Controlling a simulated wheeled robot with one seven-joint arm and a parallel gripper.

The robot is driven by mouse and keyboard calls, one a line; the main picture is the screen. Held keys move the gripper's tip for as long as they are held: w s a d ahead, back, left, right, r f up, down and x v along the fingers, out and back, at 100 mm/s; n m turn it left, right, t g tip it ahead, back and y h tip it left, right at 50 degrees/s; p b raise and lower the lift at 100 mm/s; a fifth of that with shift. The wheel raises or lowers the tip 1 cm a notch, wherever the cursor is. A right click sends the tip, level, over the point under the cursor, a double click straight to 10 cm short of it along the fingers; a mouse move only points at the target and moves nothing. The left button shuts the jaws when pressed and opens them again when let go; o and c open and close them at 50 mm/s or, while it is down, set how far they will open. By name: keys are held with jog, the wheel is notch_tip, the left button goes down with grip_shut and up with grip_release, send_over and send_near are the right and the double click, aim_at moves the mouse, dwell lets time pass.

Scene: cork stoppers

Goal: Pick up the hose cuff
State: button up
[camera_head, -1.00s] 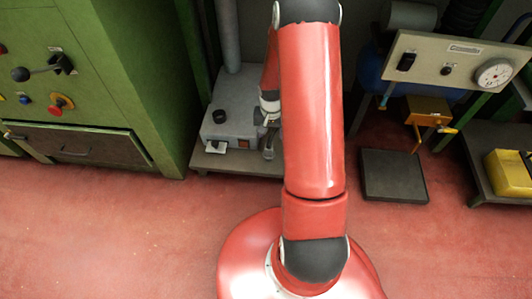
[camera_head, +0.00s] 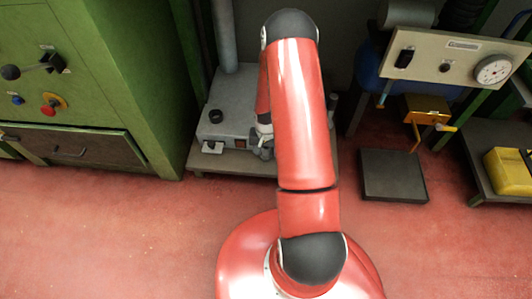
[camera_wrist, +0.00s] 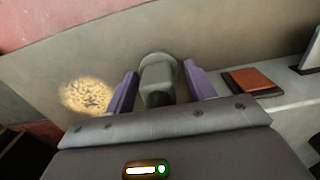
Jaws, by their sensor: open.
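In the wrist view, a grey piece with a rounded flange (camera_wrist: 158,82) stands between the two purple fingers of my gripper (camera_wrist: 161,78). It looks like the hose cuff, though I cannot be sure. The fingers are open, one on each side of it, with a gap visible at least on the right. Whether the left finger touches it is unclear. In the head view, my gripper (camera_head: 264,148) is low at the front of the grey machine, partly hidden by my arm. The cuff cannot be made out there.
A grey machine (camera_head: 228,112) with a dark ring (camera_head: 216,116) on top stands on a low platform. A dark cylinder (camera_head: 333,105) is right of my arm. A speckled light patch (camera_wrist: 88,95) is at left.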

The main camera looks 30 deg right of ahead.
jog(key=c, duration=0.7)
jog(key=shift+r, duration=0.1)
jog(key=shift+c, duration=0.2)
